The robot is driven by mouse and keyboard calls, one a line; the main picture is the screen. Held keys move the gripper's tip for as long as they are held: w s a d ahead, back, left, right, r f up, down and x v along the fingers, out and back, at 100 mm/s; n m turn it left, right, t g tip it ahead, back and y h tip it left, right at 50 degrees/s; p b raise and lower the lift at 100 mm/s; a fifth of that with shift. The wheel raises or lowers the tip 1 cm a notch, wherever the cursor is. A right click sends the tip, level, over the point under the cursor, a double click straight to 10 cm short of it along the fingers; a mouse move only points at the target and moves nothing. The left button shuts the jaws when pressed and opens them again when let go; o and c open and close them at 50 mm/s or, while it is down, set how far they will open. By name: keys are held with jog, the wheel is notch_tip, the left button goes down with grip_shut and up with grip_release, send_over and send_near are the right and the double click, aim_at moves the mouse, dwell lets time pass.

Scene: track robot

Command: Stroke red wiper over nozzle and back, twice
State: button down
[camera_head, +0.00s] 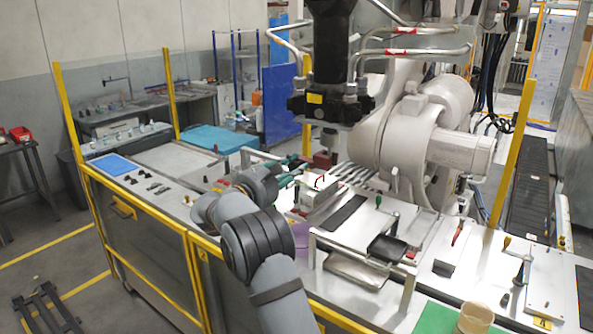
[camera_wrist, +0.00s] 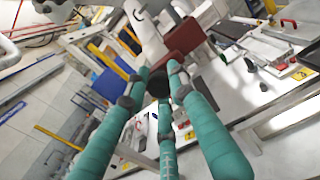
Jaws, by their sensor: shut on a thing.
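My gripper (camera_head: 291,170) has teal fingers and reaches right from the grey arm over the workbench. In the wrist view its fingers (camera_wrist: 158,88) close around a dark, round piece. A dark red block (camera_wrist: 187,38), which looks like the wiper, lies just beyond the fingertips; its join to the held piece is partly hidden. In the head view the red block (camera_head: 324,160) is right of the fingertips, directly under the nozzle (camera_head: 329,139) of the black overhead head. I cannot tell whether block and nozzle touch.
The black head (camera_head: 325,105) with bent metal pipes hangs above the bench. A large white machine arm (camera_head: 425,135) stands close behind. A metal frame with a black pan (camera_head: 387,248) is at the front right. A blue tray (camera_head: 112,165) lies at the far left.

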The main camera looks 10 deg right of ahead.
jog(key=shift+s+d+f, duration=0.1)
jog(key=shift+d+f, duration=0.05)
jog(key=shift+d, duration=0.05)
jog(key=c, duration=1.9)
grip_release()
jog(key=shift+c, duration=0.2)
jog(key=o, duration=0.5)
jog(key=shift+a, duration=0.1)
jog(key=shift+s+a, duration=0.2)
jog(key=v, duration=1.1)
jog(key=shift+s+a, duration=0.1)
jog(key=shift+a, duration=0.1)
jog(key=shift+d, duration=0.1)
